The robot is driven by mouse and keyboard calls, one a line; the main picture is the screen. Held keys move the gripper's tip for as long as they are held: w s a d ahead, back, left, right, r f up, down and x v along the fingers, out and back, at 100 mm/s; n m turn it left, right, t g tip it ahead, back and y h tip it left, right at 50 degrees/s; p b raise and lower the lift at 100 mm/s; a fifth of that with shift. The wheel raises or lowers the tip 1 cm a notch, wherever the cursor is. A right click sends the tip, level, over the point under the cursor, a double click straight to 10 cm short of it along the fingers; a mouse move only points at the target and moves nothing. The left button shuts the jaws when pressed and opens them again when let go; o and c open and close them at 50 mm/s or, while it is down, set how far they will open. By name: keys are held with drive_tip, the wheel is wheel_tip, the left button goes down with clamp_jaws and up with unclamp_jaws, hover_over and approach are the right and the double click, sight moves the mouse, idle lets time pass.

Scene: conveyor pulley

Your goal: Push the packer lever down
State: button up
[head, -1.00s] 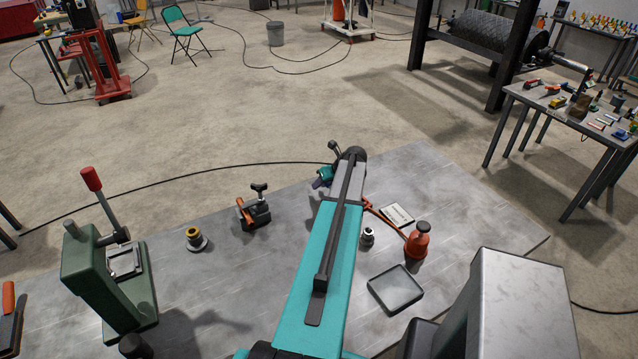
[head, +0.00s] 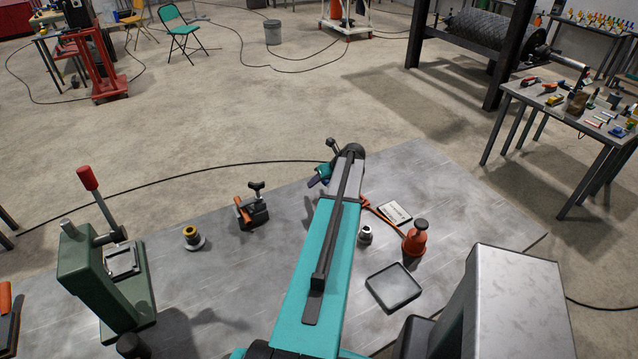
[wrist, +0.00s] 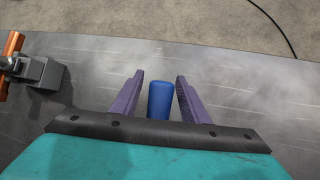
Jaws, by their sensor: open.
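A green bench press (head: 95,275) stands at the left of the grey table in the head view. Its lever (head: 87,178) has a red grip and points up, tilted to the left; I take this as the packer lever. My gripper (wrist: 158,77) shows in the wrist view with its two purple fingers apart. A blue cylinder (wrist: 159,100) shows between the fingers, with a gap on both sides. In the head view my arm reaches over the middle of the table, well to the right of the lever, and largely hides the gripper. The lever is not in the wrist view.
On the table (head: 225,285), a yellow-topped fitting (head: 193,237) and an orange-handled clamp (head: 250,208) sit between press and arm. Right of the arm are a red-orange can (head: 415,240), a small metal part (head: 365,235), a card (head: 394,213) and a dark tray (head: 393,287).

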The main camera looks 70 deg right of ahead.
drive_tip(key=b+v, duration=0.4)
drive_tip(key=v, duration=0.9)
drive_tip(key=shift+s, duration=0.15)
drive_tip(key=c, duration=0.9)
drive_tip(key=shift+a+n, duration=0.1)
drive_tip(key=shift+n, duration=0.3)
clamp_jaws()
drive_tip(key=s+a+n+g+y+b, duration=0.1)
drive_tip(key=s+a+n+g+b, duration=0.1)
drive_tip(key=s+n+g, duration=0.6)
drive_tip(key=w+a+r+n+h+b, duration=0.1)
drive_tip(key=w+r+n+b, duration=0.1)
drive_tip(key=w+r+n, duration=0.2)
drive_tip(key=w+a+r+n+h+b, duration=0.1)
drive_tip(key=w+r+n+b, duration=0.2)
drive_tip(key=w+r, duration=0.3)
drive_tip(key=w+n, duration=0.1)
drive_tip(key=w, duration=0.4)
drive_tip(key=shift+n+g, duration=0.4)
